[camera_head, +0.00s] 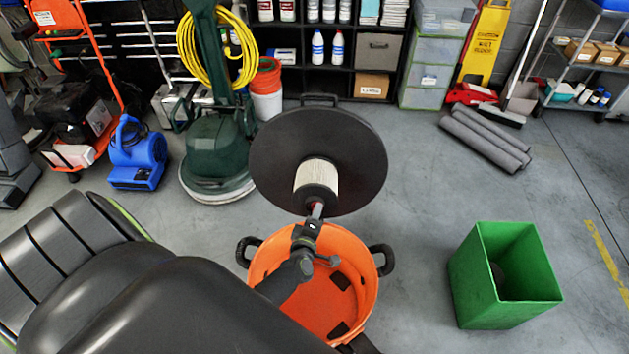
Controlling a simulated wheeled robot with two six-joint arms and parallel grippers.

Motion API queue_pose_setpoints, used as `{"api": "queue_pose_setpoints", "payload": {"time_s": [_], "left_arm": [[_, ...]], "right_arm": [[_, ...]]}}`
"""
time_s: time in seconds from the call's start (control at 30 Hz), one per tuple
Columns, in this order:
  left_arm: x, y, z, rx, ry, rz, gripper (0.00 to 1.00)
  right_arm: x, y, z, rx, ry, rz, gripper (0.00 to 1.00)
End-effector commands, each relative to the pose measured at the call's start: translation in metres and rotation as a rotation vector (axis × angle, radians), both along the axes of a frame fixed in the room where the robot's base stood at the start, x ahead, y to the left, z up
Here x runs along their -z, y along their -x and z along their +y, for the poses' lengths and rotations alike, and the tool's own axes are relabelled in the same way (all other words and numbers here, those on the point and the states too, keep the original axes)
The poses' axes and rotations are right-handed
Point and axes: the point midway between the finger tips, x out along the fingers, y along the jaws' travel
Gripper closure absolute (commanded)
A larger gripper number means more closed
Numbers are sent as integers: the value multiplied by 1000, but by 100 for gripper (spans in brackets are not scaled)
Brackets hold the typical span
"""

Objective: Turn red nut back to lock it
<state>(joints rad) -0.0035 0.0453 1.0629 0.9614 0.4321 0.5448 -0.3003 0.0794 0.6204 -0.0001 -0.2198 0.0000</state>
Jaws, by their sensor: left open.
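A round black lid (352,150) stands tilted up above the orange bucket (371,290), its underside facing me. A pale pleated filter (316,176) sticks out from the lid's middle and has a dark end cap (316,199). A small bit of the red nut (315,206) shows at the cap's end; the rest is hidden behind my left gripper. My left gripper (317,211) is open, its fingertips at the nut, above the bucket's far rim. I cannot tell whether the fingers touch the nut. My right gripper is out of view.
A green floor machine (217,150) and a blue blower (138,153) stand at the left. Grey rolls (485,138) lie at the back right. Floor between bucket and bin is clear.

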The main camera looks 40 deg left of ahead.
Motion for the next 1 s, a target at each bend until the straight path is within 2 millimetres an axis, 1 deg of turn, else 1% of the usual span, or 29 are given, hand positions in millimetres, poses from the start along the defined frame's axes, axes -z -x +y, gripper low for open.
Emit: {"api": "queue_pose_setpoints", "payload": {"time_s": [0.17,0.27,0.37,0.53,0.8,1.0], "left_arm": [[0,3,-1,0,1,1,57],[-2,11,-4,0,1,1,57],[-6,25,-10,-2,1,1,57],[-13,57,-22,-2,3,2,57],[-23,106,-41,-2,2,2,57],[-30,136,-52,-4,2,1,57]], "right_arm": [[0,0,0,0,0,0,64],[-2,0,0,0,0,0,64],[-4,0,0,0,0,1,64],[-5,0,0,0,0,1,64],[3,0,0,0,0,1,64],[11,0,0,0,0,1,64]]}}
